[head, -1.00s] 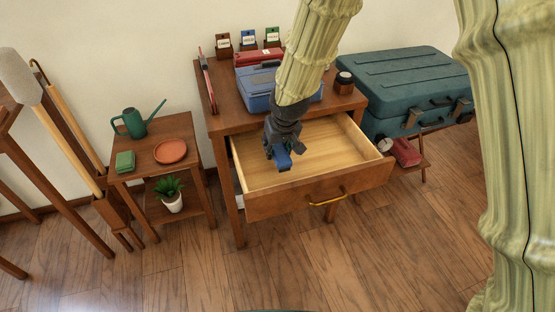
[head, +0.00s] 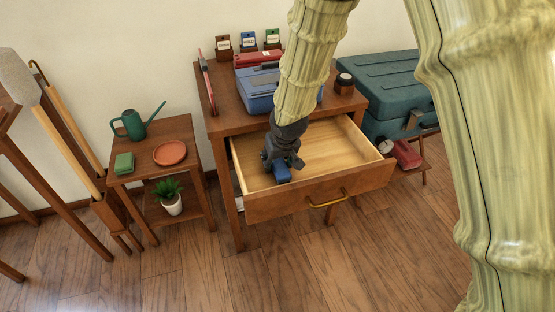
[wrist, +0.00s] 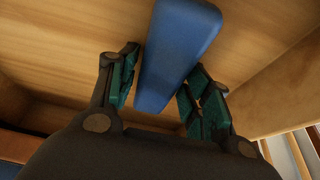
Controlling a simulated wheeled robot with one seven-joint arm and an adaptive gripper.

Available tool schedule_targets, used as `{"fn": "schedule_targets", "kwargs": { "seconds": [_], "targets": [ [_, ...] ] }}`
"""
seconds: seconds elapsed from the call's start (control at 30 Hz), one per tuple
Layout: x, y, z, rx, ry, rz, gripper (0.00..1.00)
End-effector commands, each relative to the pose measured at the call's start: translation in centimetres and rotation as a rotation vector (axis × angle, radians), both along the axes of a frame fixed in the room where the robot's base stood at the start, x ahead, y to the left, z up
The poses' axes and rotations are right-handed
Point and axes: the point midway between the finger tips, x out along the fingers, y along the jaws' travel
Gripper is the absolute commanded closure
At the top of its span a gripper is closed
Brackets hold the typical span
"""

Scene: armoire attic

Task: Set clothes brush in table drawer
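The clothes brush is a blue block (head: 283,173) inside the open table drawer (head: 325,146), near the drawer's front left. In the wrist view the brush (wrist: 178,50) lies against the pale wooden drawer floor. My gripper (head: 283,162) is lowered into the drawer, just above and around the brush. Its two fingers (wrist: 163,85) are spread, one on each side of the brush, with narrow gaps visible beside it. The brush's underside and its exact contact with the floor are hidden.
The drawer front with its brass handle (head: 328,201) sticks out from the wooden table. A blue case (head: 258,92) and a dark jar (head: 344,83) stand on top. A side table (head: 150,177) is to the left, a teal suitcase (head: 380,85) to the right.

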Motion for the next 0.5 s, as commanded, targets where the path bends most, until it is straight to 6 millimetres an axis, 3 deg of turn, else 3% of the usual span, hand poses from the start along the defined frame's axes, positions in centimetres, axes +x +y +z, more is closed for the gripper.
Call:
{"fn": "schedule_targets", "kwargs": {
  "seconds": [0.33, 0.5],
  "targets": [
    [0.0, 0.0, 0.1, 0.000, 0.000, 0.000, 0.40],
    [-0.3, -0.1, 1.3, 0.001, -0.001, -0.001, 0.40]
  ]
}}
